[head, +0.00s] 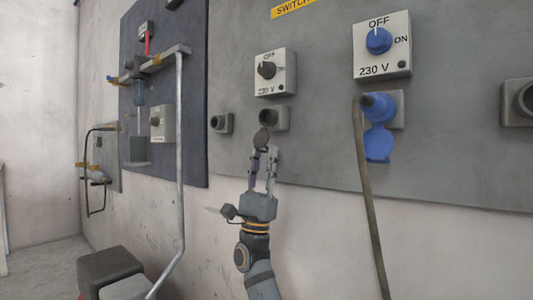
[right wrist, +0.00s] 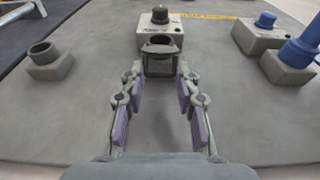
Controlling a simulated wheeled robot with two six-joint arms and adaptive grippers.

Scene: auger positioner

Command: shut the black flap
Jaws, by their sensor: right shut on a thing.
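The black flap (head: 261,138) is a dark round cover standing open, out and below its small grey socket (head: 273,118) on the wall panel. My right gripper (head: 264,160) comes up from below, with its fingertips at the flap and shut on it. The exact contact is hard to see. My left gripper is not in view.
A switch box (head: 275,72) sits above the socket and another socket (head: 221,123) to its left. To the right, a blue plug (head: 378,107) with a hanging cable (head: 366,190) stands below a blue-knob switch (head: 379,41). A metal pipe (head: 180,150) runs down at left.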

